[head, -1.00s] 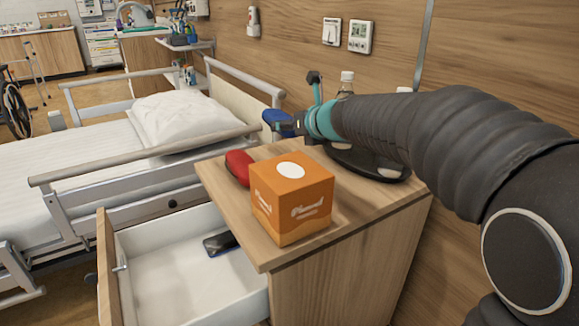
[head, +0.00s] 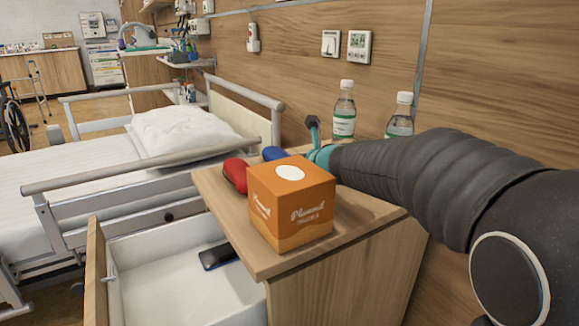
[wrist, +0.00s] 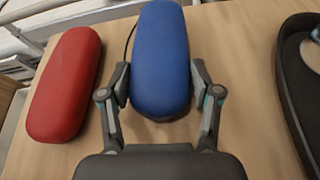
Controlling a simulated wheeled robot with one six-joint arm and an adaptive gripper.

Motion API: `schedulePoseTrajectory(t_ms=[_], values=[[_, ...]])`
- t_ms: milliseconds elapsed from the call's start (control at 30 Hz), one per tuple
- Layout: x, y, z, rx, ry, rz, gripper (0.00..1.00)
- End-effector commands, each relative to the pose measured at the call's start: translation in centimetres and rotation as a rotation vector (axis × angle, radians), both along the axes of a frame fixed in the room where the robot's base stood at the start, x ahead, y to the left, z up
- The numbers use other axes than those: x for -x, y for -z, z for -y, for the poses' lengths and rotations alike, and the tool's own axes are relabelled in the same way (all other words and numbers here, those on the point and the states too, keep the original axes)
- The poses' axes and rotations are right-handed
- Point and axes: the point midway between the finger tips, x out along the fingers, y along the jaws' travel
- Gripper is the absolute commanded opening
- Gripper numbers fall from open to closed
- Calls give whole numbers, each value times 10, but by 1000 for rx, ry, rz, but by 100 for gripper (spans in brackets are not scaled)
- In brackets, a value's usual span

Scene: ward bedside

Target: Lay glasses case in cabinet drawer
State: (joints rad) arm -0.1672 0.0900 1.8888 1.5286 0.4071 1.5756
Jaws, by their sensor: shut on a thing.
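A blue glasses case (head: 273,153) is at the far side of the cabinet top, partly hidden by the tissue box in the head view. In the wrist view my gripper (wrist: 160,78) has a finger on each side of the blue case (wrist: 160,45) and is shut on its near part. I cannot tell whether the case touches the top. A red case (head: 235,175) lies to its left, apart from it; it also shows in the wrist view (wrist: 65,85). The cabinet drawer (head: 165,275) is open, with a dark flat object (head: 219,254) inside.
An orange tissue box (head: 291,205) stands on the cabinet top (head: 350,225), in front of my gripper. Two bottles (head: 344,110) stand near the wall. A dark tray (wrist: 290,85) is at the right in the wrist view. The bed rail (head: 130,165) is beyond the drawer.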

Motion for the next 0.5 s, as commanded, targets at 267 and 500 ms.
schedulePoseTrajectory(t_ms=[267,500], values=[[0,3,0,0,0,0,88],[0,3,0,0,0,0,88]])
